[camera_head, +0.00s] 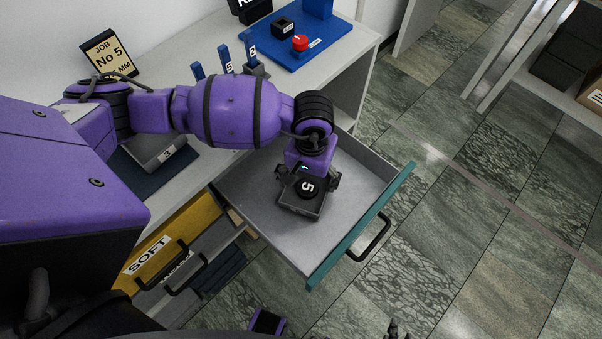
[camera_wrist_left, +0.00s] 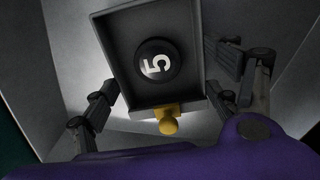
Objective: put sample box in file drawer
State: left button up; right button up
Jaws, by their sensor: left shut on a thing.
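The sample box (camera_head: 293,208) is a small dark grey box with a round black piece marked 5 in it. In the left wrist view the box (camera_wrist_left: 124,72) shows raised walls and a yellow knob (camera_wrist_left: 169,125) on its near side. My left gripper (camera_head: 308,179) points down and is shut on the box, with a finger on each side. The box is inside the outline of the open file drawer (camera_head: 362,172), which has a grey interior and teal front. I cannot tell whether it touches the drawer floor. Part of my right gripper (camera_head: 397,328) shows at the bottom edge.
The drawer's black handle (camera_head: 371,238) sticks out over the tiled floor. On the worktop (camera_head: 205,50) are a blue board (camera_head: 330,38) with a red button, upright blue tags, a job sign (camera_head: 108,52) and a grey block marked 3 (camera_head: 160,150). A yellow SOFT drawer (camera_head: 180,236) is below.

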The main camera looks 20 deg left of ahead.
pick_arm(q)
jog(key=shift+f, duration=0.3)
jog(key=shift+f, duration=0.25)
jog(key=o, duration=1.2)
jog(key=shift+r, duration=0.1)
notch_tip(320, 180, up, 12)
jog(key=shift+r, duration=0.2)
